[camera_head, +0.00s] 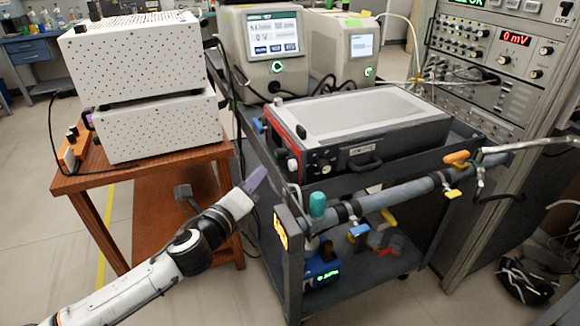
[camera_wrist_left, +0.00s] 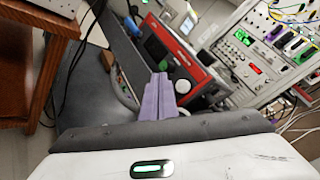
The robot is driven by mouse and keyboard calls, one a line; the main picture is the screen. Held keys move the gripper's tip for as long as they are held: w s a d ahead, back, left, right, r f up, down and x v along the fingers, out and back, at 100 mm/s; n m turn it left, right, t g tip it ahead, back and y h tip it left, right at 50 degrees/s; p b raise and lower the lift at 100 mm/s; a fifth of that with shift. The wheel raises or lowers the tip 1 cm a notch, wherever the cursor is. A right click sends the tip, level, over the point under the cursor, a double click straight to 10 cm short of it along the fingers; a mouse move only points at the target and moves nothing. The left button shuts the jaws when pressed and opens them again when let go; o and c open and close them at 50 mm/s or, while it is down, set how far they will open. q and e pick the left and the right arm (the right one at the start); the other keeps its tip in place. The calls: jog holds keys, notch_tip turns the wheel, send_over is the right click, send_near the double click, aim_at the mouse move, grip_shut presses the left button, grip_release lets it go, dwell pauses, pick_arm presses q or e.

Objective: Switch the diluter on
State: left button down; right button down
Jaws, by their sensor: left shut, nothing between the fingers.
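A dark box with a light top and a red-edged front panel (camera_head: 275,142) lies on the cart. Its panel carries knobs and small fittings; no label is readable, so I cannot tell for sure that it is the diluter. The red panel also shows in the left wrist view (camera_wrist_left: 176,43), with a round white knob (camera_wrist_left: 182,87) just right of the fingertips. My left gripper (camera_head: 257,178) has purple fingers, shut and empty, in front of and below the panel's left part. The fingers also show in the left wrist view (camera_wrist_left: 159,82). My right gripper is out of view.
The cart's front pipe (camera_head: 385,199) with coloured valves runs right of my left gripper. A small blue device (camera_head: 322,270) with a green display sits lower. White perforated boxes (camera_head: 135,55) stand on a wooden table (camera_head: 165,167) at left. Two screen instruments (camera_head: 265,70) stand behind.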

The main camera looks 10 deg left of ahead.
aim_at(293, 165)
pick_arm(q)
jog(key=shift+w+d, duration=0.55)
jog(key=shift+d, duration=0.3)
jog(key=shift+w+d, duration=0.55)
jog(key=shift+d, duration=0.3)
dwell(0.8)
jog(key=shift+w+d, duration=0.25)
jog(key=shift+d, duration=0.1)
